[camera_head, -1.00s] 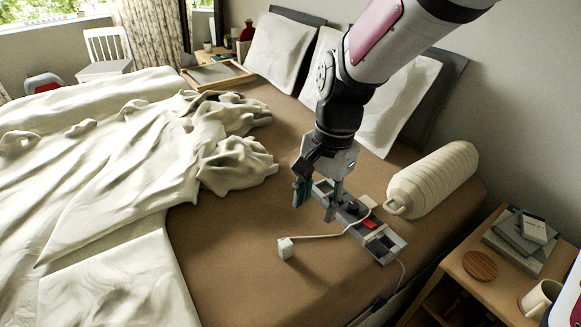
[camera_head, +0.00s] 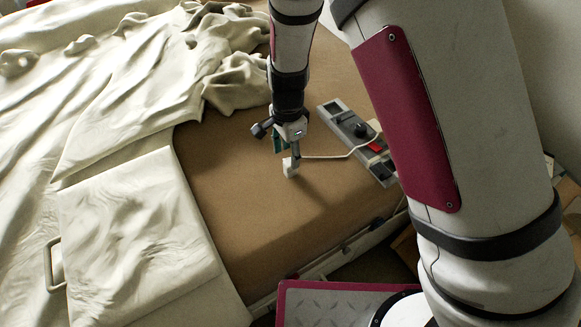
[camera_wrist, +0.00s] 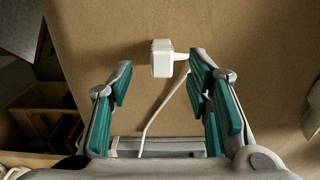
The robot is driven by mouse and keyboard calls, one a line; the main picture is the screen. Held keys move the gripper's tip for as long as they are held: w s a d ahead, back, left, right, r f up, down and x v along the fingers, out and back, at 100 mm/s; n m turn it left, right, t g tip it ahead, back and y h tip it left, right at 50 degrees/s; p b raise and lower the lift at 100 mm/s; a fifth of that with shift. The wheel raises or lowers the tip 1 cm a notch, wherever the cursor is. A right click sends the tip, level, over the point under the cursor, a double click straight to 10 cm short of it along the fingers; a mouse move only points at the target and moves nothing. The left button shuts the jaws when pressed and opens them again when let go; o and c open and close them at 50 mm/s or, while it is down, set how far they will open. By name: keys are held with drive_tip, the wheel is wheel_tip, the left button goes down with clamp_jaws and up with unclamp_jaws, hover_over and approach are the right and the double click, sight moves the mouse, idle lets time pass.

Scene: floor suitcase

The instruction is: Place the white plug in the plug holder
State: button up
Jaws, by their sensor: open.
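The white plug (camera_head: 291,167) stands on the brown bed surface, its cord running right to the grey plug holder. In the wrist view the white plug (camera_wrist: 162,58) lies just beyond and between the open fingertips, nearer the right finger, with its cord (camera_wrist: 160,105) passing back between the fingers. My gripper (camera_wrist: 160,65) is open and empty, with teal finger pads. In the head view my gripper (camera_head: 290,150) points down right at the plug; whether it touches cannot be told. The plug holder (camera_head: 350,126), a long grey strip with a black knob and a red part, lies to the right, partly hidden by my arm.
A crumpled cream blanket (camera_head: 140,225) covers the left of the bed. Bare brown bed surface (camera_head: 230,190) surrounds the plug. The wrist view shows a wooden shelf (camera_wrist: 40,110) at the left, beyond the bed's edge.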

sight(290, 168)
drive_tip(key=shift+w+d+f+b, duration=0.1)
drive_tip(key=shift+f+b, duration=0.2)
drive_tip(key=shift+f, duration=0.8)
drive_tip(key=shift+w+d+f+b, duration=0.15)
drive_tip(key=shift+f+b, duration=0.1)
drive_tip(key=shift+f, duration=0.9)
drive_tip(key=shift+w+d+f+b, duration=0.1)
drive_tip(key=shift+f+b, duration=0.2)
drive_tip(key=shift+f, duration=0.8)
drive_tip(key=shift+a, duration=0.1)
drive_tip(key=shift+c, duration=0.2)
clamp_jaws()
